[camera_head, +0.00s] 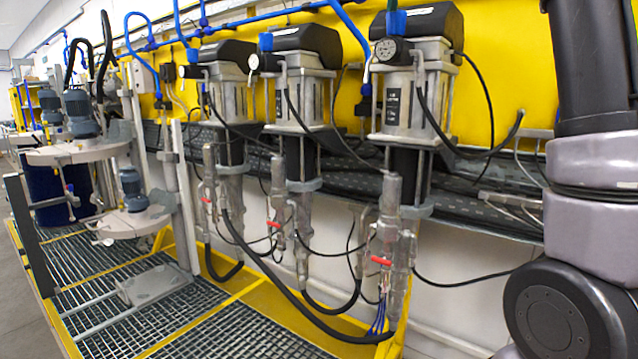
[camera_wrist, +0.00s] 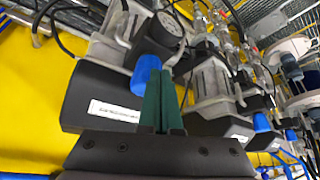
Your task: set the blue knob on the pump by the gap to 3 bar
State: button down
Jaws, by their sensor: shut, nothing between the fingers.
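Three grey pumps with black tops hang in a row in the head view. The right pump (camera_head: 411,95) has an upright blue knob (camera_head: 397,22) above a round gauge (camera_head: 392,51). The middle pump (camera_head: 303,95) has a blue knob (camera_head: 266,42), and the left pump (camera_head: 227,90) has one too (camera_head: 192,55). Contact cannot be told.
Blue air hoses (camera_head: 345,28) run above the pumps, and black hoses (camera_head: 438,125) hang in front of and beside them. Mixers (camera_head: 128,205) stand at the left over a grated platform (camera_head: 220,330). My arm fills the right edge of the head view.

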aim_at(403, 23)
notch_tip(403, 23, up, 6)
dwell(0.5)
jog(key=d+f, duration=0.3)
jog(key=f, duration=0.3)
jog(key=shift+d, duration=0.2)
dwell(0.7)
jog(key=shift+w+a, duration=0.1)
jog(key=shift+w, duration=0.1)
dwell(0.7)
jog(key=shift+a, duration=0.8)
